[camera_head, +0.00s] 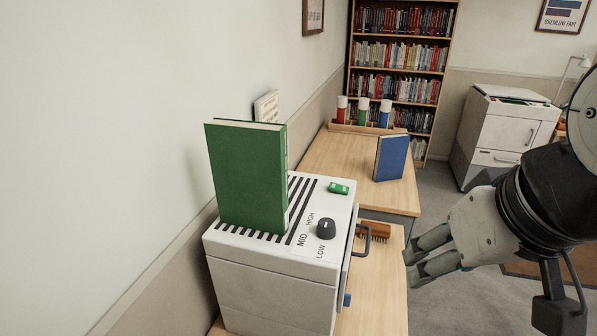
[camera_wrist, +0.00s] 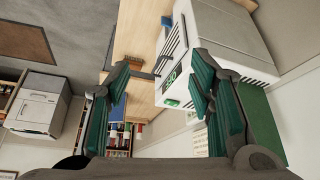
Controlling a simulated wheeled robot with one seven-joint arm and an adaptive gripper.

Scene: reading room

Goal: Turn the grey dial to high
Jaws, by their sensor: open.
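The grey dial (camera_head: 326,229) sits on top of a white box-shaped appliance (camera_head: 265,282), near its front right edge. The labels LOW, MID and HIGH are printed around it. A small light mark shows on the dial, but I cannot tell for sure which label it faces. My gripper (camera_head: 412,265) is right of the appliance in the head view, apart from the dial and touching nothing. Its two fingers are spread and empty in the wrist view (camera_wrist: 160,68). The appliance (camera_wrist: 228,35) shows beyond the fingers there; I cannot make out the dial in that view.
A green book (camera_head: 247,175) stands on the appliance's slotted top, left of the dial. A small green object (camera_head: 338,188) lies behind the dial. A handle (camera_head: 362,240) juts from the appliance's right side. A brush (camera_head: 378,231) and blue book (camera_head: 391,158) are beyond.

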